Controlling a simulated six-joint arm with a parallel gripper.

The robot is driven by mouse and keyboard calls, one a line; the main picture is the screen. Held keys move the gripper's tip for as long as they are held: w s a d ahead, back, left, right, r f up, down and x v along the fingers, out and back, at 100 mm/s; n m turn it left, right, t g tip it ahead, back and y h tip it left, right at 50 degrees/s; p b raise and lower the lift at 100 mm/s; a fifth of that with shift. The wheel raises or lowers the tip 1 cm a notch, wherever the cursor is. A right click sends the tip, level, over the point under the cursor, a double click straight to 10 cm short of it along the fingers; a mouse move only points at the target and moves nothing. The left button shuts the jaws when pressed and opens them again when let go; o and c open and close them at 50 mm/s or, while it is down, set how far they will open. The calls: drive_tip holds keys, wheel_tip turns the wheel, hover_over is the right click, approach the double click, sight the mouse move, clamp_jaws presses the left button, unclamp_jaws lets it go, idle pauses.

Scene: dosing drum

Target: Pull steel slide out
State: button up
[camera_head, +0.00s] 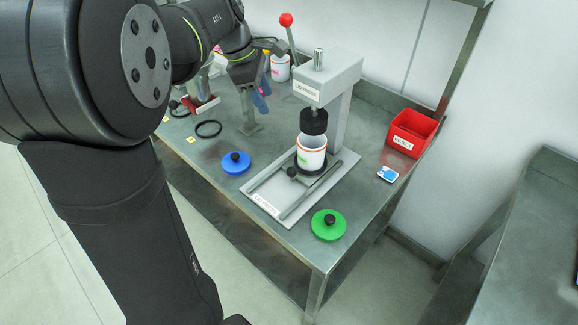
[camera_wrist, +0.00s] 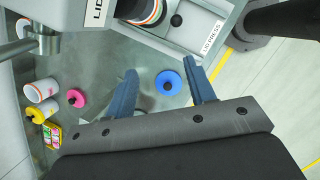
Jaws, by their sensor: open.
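The lid press (camera_head: 345,95) stands on the table with a grey base. The steel slide has a black knob (camera_head: 291,172) at its front, between two rails on the base; the knob also shows in the wrist view (camera_wrist: 176,20). A white drum (camera_head: 311,152) with coloured bands stands behind the knob, below the black press head (camera_head: 313,121). My gripper (camera_head: 262,95) is left of the press, above the table, apart from the knob. In the wrist view its two blue fingers (camera_wrist: 160,65) are spread and empty, with the blue lid (camera_wrist: 169,83) seen between them.
A green lid (camera_head: 328,224) lies right of the press base near the table's front edge. A red bin (camera_head: 412,133) and a small card (camera_head: 387,174) are at the right. The red-ball lever (camera_head: 286,20) rises behind. A pink lid (camera_wrist: 76,97) lies at left in the wrist view.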

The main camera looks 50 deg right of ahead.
drive_tip(key=f+m, duration=0.1)
drive_tip(key=m, duration=0.4)
drive_tip(key=m+y, duration=0.2)
drive_tip(key=m, duration=1.2)
approach(290, 169)
drive_tip(key=x, duration=0.9)
drive_tip(key=shift+d+f, duration=0.15)
drive_tip(key=shift+f, duration=0.2)
clamp_jaws()
